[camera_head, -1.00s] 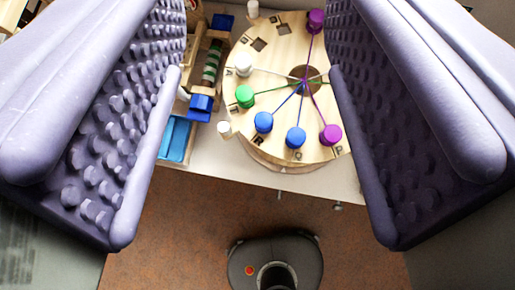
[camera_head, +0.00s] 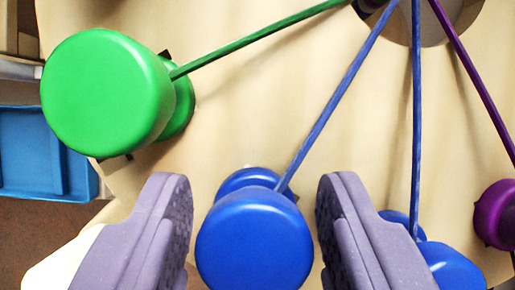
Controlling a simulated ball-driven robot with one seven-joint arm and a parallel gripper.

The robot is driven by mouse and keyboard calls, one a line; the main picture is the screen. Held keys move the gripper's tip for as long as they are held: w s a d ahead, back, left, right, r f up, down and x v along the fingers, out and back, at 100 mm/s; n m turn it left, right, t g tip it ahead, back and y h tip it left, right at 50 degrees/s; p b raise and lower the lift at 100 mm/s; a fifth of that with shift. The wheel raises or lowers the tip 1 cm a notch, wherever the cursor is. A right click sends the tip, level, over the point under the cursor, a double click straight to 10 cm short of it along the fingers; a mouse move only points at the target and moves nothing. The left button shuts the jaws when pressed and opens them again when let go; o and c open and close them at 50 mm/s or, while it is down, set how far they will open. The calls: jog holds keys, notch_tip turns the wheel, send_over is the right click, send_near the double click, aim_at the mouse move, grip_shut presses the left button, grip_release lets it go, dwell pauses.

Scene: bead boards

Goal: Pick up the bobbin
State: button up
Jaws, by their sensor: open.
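A blue bobbin (camera_head: 254,240) stands between the two purple fingers of my gripper (camera_head: 252,225), with a blue cord running from it up and to the right. My gripper is open, with a visible gap between each finger and the bobbin. A green bobbin (camera_head: 106,93) stands at the upper left with a green cord. A second blue bobbin (camera_head: 452,268) is just right of my right finger, which hides part of it. A purple bobbin (camera_head: 496,214) is at the right edge. The bobbins are on a pale wooden board (camera_head: 240,130).
A round dark-edged hole (camera_head: 432,22) at the top of the board is where the cords run together. A blue tray (camera_head: 32,150) is at the left beside the board. The neighbouring blue bobbin leaves little room right of my gripper.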

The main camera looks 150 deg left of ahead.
jog(key=shift+f, duration=0.1)
jog(key=c, duration=0.8)
